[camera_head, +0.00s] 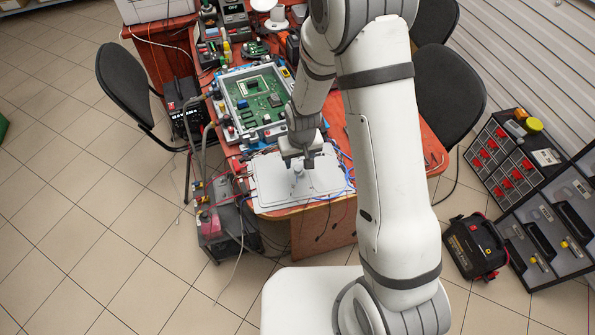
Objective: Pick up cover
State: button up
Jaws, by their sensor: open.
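The cover looks to be the flat light-grey plate (270,188) lying on the front end of the red-brown table. A small pale raised piece, perhaps its handle, stands near its middle, partly hidden by my gripper. My gripper (298,164) is open and points down just above the middle of the plate, with its fingertips close to the raised piece. I cannot tell whether they touch it.
Behind the plate, a grey open case (222,100) holds a green circuit board (262,102). Tools and cables crowd the table (275,213). Wires lie close to the plate's edges. A dark boxy unit (228,232) stands left of the table. Chairs flank the table.

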aim_at(298, 167)
jog(key=shift+w+a+f+p, duration=0.1)
jog(key=shift+f+p, duration=0.05)
jog(key=shift+f, duration=0.75)
jog(key=shift+w+a+f+p, duration=0.1)
jog(key=shift+f+p, duration=0.05)
jog(key=shift+f, duration=0.75)
jog(key=c, duration=1.1)
